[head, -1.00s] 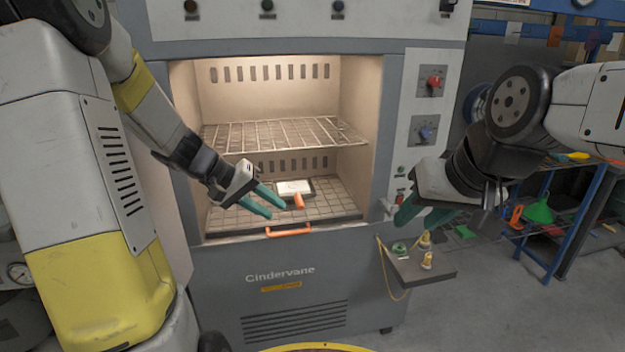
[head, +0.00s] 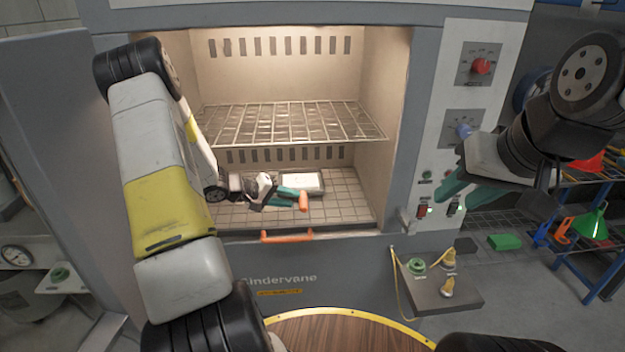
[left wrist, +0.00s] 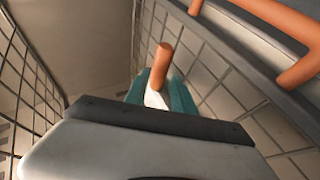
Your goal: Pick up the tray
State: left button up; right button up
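A small tray (head: 318,186) with a white top and an upright orange handle (head: 303,202) lies on the tiled oven floor. In the left wrist view the orange handle (left wrist: 160,68) stands at the tips of my teal fingers, with a white patch between them. My left gripper (head: 296,197) reaches low into the oven beside the tray, fingers apart; it hides part of the tray. Whether the fingers touch the handle cannot be told. My right gripper (head: 448,192) is open and empty, in front of the oven's control panel.
A wire rack (head: 290,122) spans the oven above my left gripper. An orange bar handle (head: 286,236) sits at the oven's front sill. A small shelf (head: 440,285) juts out at the lower right. A blue cart (head: 575,262) stands at the right.

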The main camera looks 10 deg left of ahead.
aim_at(303, 199)
pick_arm(q)
jog(key=x, duration=0.4)
jog(key=shift+w+d, duration=0.1)
grip_shut()
jog(key=shift+r, duration=0.25)
